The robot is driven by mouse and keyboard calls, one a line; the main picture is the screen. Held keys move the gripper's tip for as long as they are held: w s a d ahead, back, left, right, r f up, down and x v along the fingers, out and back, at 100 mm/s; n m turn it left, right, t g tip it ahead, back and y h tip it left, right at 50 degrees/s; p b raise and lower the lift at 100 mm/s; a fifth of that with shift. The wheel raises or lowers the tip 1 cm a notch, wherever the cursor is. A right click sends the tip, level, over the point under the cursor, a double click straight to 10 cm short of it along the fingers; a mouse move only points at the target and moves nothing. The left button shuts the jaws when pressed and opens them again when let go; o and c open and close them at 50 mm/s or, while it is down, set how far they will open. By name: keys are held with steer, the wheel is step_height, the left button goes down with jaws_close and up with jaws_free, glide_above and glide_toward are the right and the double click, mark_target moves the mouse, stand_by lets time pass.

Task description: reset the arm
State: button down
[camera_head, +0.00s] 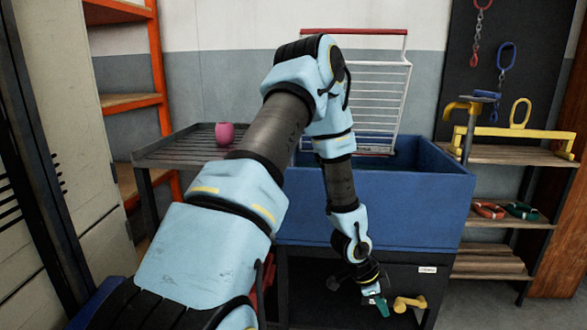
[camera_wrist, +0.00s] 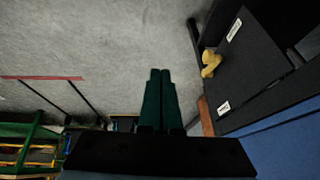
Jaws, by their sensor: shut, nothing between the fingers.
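My arm reaches forward in the head view and bends down in front of a blue tub. My gripper (camera_head: 381,306) hangs low at the tub's stand, pointing downward. In the wrist view my gripper (camera_wrist: 160,72) shows two dark green fingers pressed together with nothing between them. Bare grey floor lies beyond the fingertips.
The blue tub (camera_head: 420,205) with a white wire rack (camera_head: 385,90) stands before my arm. A yellow handle (camera_head: 409,303) is close right of my gripper. A pink cup (camera_head: 224,133) sits on the left drain table (camera_head: 170,153). Shelves (camera_head: 510,154) stand at right.

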steer(key=w+a+r+n+t+y, duration=0.1)
steer(key=a+r+n+y, duration=0.1)
steer(key=a+r+n, duration=0.65)
steer(key=w+a+r+n+t+y, duration=0.1)
steer(key=a+r+n+y, duration=0.25)
steer(key=a+r, duration=0.85)
steer(key=s+a+r+n, duration=0.2)
steer(key=s+a+n, duration=0.35)
steer(key=a, duration=0.25)
steer(key=w+p+v, duration=0.2)
steer(key=p+v, duration=1)
steer(key=v, duration=0.1)
steer(key=shift+w+a+r+n+g+p, duration=0.25)
steer(key=shift+w+a+n+g+p, duration=0.1)
steer(key=shift+g+p, duration=0.05)
